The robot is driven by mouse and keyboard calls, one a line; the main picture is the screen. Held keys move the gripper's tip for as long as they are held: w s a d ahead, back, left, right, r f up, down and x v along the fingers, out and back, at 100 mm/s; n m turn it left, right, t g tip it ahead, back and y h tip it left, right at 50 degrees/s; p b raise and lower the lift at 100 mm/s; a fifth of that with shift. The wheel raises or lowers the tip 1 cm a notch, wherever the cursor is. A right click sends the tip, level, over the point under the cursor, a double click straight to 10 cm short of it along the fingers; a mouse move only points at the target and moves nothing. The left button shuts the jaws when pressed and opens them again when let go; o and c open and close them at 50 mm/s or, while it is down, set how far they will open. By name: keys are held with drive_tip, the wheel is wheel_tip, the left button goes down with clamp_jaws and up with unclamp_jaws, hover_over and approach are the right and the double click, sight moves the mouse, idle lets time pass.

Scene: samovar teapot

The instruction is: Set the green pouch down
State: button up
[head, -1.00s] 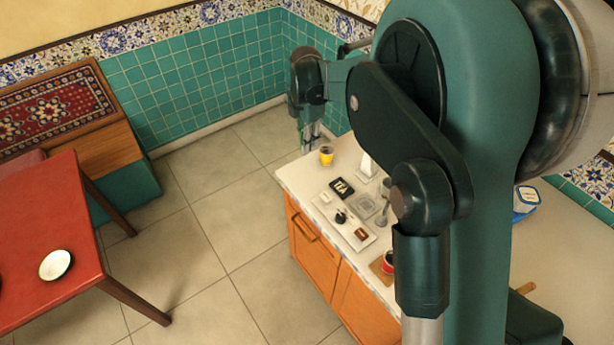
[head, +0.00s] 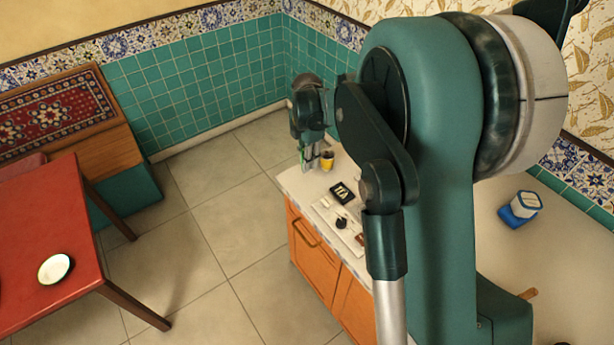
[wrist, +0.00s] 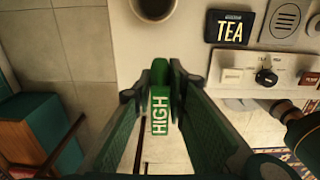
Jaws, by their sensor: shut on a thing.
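The green pouch (wrist: 160,118) carries a "HIGH" label and sits between the two fingers of my gripper (wrist: 160,105) in the wrist view. The fingers are shut on it. In the head view my gripper (head: 309,160) is at the far left corner of the counter (head: 289,183), just left of the yellow cup (head: 327,160). The pouch is too small and covered to make out clearly there. I cannot tell whether it touches the counter.
The cup's dark top (wrist: 153,8) lies beyond the pouch in the wrist view. A black "TEA" tin (wrist: 230,30) and a white panel with a black knob (wrist: 266,77) are to the right. Floor (wrist: 60,60) shows left of the counter edge.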

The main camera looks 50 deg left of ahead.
sight(307, 181)
drive_tip(key=shift+f, duration=1.7)
drive_tip(key=shift+f+b, duration=0.3)
drive_tip(key=shift+f, duration=1.6)
drive_tip(key=shift+f, duration=0.1)
drive_tip(key=o, duration=0.9)
wheel_tip(307, 181, up, 12)
drive_tip(key=shift+r+p, duration=0.15)
drive_tip(key=shift+p, duration=0.4)
